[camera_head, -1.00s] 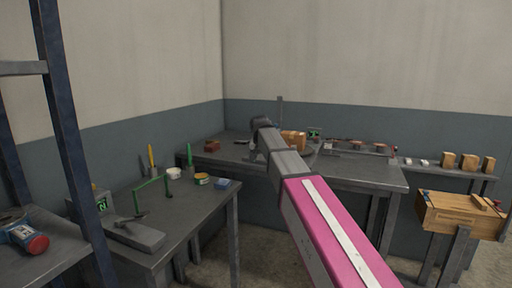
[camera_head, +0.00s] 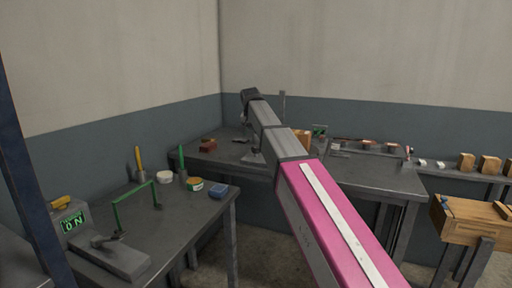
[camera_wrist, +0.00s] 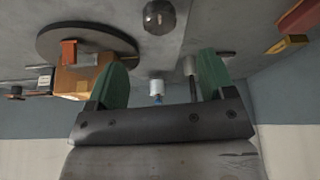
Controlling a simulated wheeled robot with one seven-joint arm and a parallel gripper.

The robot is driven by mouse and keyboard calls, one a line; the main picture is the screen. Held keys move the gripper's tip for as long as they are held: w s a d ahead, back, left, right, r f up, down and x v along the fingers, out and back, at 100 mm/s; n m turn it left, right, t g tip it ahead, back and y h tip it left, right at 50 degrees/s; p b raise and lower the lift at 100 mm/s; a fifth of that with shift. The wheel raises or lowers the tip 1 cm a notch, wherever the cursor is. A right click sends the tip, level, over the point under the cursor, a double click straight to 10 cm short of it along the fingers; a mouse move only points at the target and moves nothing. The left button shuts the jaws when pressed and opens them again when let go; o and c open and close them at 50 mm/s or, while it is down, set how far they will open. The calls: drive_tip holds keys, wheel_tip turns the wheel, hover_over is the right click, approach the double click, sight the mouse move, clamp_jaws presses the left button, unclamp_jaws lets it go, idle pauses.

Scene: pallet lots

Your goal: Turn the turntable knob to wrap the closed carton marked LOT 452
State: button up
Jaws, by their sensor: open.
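A brown carton (camera_wrist: 85,80) with an orange patch sits on a round dark turntable (camera_wrist: 62,38) at the upper left of the wrist view. In the head view part of the carton (camera_head: 304,138) shows behind my arm on the back bench. I cannot read a lot mark on it. A dark faceted round piece (camera_wrist: 159,16), possibly the knob, is beside the turntable, beyond my fingertips. My gripper (camera_wrist: 162,76) is open, its two green fingers wide apart with nothing visibly held. In the head view my wrist hides the area around the turntable.
The back bench (camera_head: 375,177) also holds a reddish-brown block (camera_head: 207,145) and small items at the right. The left bench (camera_head: 185,218) carries a green-handled device (camera_head: 135,204), a tape roll (camera_head: 194,184) and a blue block (camera_head: 218,191). A wooden crate (camera_head: 470,222) stands at right.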

sight(256, 147)
drive_tip(key=x, duration=0.9)
drive_tip(key=shift+f, duration=0.2)
drive_tip(key=shift+c, duration=0.2)
drive_tip(key=c, duration=0.9)
